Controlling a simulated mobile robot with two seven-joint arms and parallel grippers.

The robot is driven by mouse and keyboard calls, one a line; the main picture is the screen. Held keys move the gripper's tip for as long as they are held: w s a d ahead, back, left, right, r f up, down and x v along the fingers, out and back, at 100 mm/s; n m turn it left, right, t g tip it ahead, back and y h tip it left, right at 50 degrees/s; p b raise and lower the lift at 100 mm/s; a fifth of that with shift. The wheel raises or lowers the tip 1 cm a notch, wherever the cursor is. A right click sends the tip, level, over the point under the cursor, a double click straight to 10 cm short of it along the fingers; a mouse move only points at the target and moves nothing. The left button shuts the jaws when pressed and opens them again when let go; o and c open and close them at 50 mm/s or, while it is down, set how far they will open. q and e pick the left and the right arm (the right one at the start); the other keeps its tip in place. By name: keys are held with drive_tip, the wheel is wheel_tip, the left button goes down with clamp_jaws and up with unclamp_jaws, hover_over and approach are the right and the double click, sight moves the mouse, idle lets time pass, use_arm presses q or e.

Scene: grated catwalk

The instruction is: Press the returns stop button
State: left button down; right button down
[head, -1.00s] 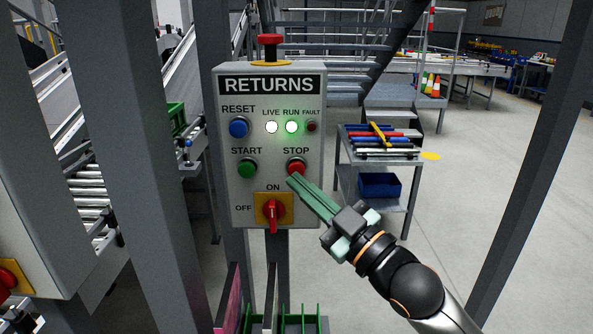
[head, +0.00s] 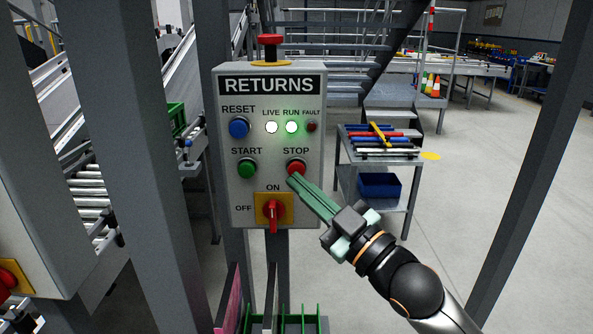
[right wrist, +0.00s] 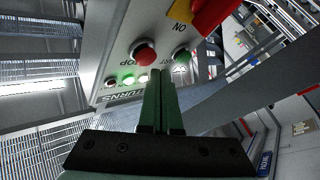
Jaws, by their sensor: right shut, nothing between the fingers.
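The grey RETURNS control box (head: 231,190) faces me in the middle of the head view. Its red STOP button (head: 296,167) is at the right, under the STOP label. The LIVE and RUN lamps are lit; the FAULT lamp is dark red. My right gripper (head: 292,179) is shut and empty, with green fingertips at the lower edge of the STOP button; I cannot tell whether they touch it. In the right wrist view the red button (right wrist: 143,52) shows just beyond and left of the shut fingers (right wrist: 158,78). My left gripper is not in view.
A green START button (head: 247,168), a blue RESET button (head: 239,128) and a red rotary switch (head: 273,212) share the panel. A red mushroom button (head: 270,42) tops the box. Grey posts stand left and right. A cart (head: 378,157) stands behind.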

drive_tip(key=shift+w, duration=0.15)
drive_tip(key=shift+w, duration=0.25)
drive_tip(key=shift+w, duration=0.8)
idle(0.8)
drive_tip(key=shift+s+p, duration=0.15)
drive_tip(key=shift+p, duration=0.15)
drive_tip(key=shift+s+p, duration=0.35)
drive_tip(key=shift+s, duration=0.7)
drive_tip(key=shift+s, duration=0.1)
